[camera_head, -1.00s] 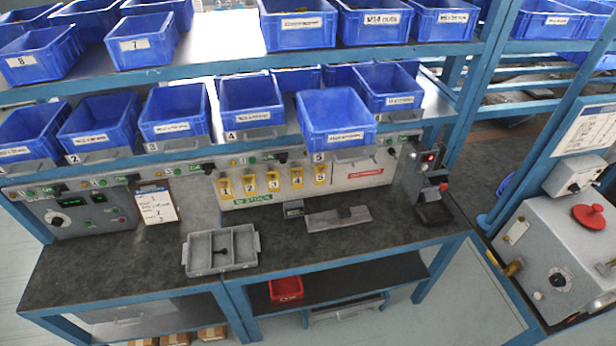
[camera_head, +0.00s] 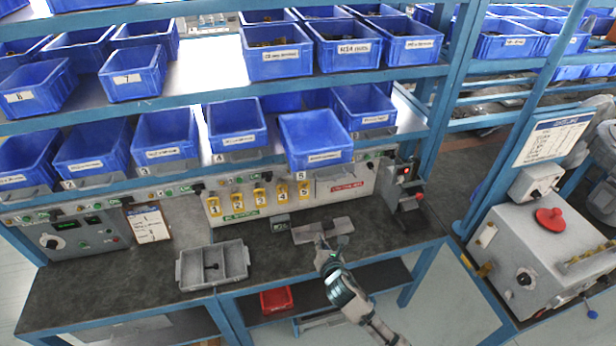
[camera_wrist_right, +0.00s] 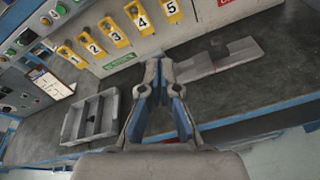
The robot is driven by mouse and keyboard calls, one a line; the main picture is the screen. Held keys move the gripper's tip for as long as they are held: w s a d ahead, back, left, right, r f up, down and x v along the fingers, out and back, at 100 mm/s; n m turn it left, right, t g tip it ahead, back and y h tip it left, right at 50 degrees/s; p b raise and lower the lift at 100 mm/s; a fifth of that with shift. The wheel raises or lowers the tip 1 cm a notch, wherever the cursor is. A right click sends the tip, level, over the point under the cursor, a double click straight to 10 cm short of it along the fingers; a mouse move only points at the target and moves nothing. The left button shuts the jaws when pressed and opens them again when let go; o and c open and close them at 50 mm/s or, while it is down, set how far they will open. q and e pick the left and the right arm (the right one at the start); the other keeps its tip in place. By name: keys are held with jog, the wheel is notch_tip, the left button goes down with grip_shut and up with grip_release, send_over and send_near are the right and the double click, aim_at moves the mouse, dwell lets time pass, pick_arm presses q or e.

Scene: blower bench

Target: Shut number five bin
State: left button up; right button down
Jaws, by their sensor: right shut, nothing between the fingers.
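The number five bin (camera_head: 316,140) is a blue bin on the lower shelf, above the "5" label. It sticks out further forward than the bins beside it, over the bench. My right gripper (camera_head: 321,240) is over the bench front, below and apart from the bin, in front of a flat grey plate (camera_head: 308,232). In the right wrist view my right gripper (camera_wrist_right: 158,64) has its fingertips close together, with nothing between them. The bin does not show in that wrist view. My left gripper is not in view.
A grey divided tray (camera_head: 213,266) lies on the bench to the left. Yellow numbered tags (camera_head: 260,196) line the back panel under the bins. A control box with a red light (camera_head: 404,186) stands at the bench's right end. Space in front of the bin is clear.

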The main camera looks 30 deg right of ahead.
notch_tip(320, 180, up, 14)
jog(key=s+n+t, duration=0.2)
jog(key=n+t, duration=0.1)
jog(key=n, duration=0.1)
jog(key=p, duration=0.2)
send_near(308, 177)
jog(key=shift+n+h, duration=0.3)
jog(key=shift+h, duration=0.1)
jog(key=x, duration=0.3)
jog(key=a+x, duration=0.1)
jog(key=x, duration=0.1)
jog(key=shift+w+d+r, duration=0.15)
jog(key=shift+w, duration=0.3)
jog(key=shift+w+d+p, duration=0.2)
jog(key=shift+w+p, duration=0.1)
jog(key=shift+w, duration=0.3)
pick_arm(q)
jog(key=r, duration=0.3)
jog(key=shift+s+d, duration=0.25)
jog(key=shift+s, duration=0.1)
pick_arm(e)
jog(key=shift+w+d, duration=0.15)
jog(key=shift+d, duration=0.15)
